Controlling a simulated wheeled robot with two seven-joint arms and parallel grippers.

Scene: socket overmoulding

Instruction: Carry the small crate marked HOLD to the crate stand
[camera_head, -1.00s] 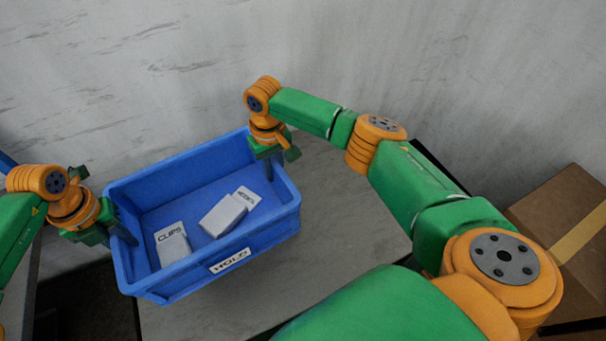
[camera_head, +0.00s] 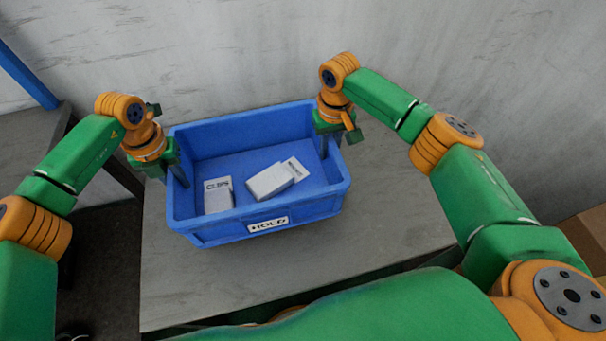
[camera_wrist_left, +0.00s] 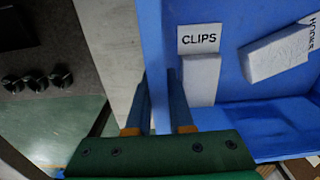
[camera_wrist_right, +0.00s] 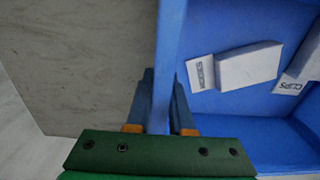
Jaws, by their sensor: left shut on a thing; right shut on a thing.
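The blue crate marked HOLD (camera_head: 268,235) is in the middle of the head view, over a grey tabletop. It looks roughly level; I cannot tell whether its base touches the top. My left gripper (camera_head: 178,165) is shut on its left wall, and my right gripper (camera_head: 325,140) on its right wall. Each wrist view shows a crate wall between two fingers, at the left gripper (camera_wrist_left: 162,100) and right gripper (camera_wrist_right: 162,102). Inside lie a white box with a CLIPS card (camera_head: 217,197) and another white box (camera_head: 269,181) with a second card, partly covered.
The grey tabletop (camera_head: 390,215) has free room right of the crate and in front. Another grey surface (camera_head: 30,150) stands at the left, near a blue post (camera_head: 28,75). A pale wall (camera_head: 230,50) is behind. A cardboard box (camera_head: 590,235) sits at the right edge.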

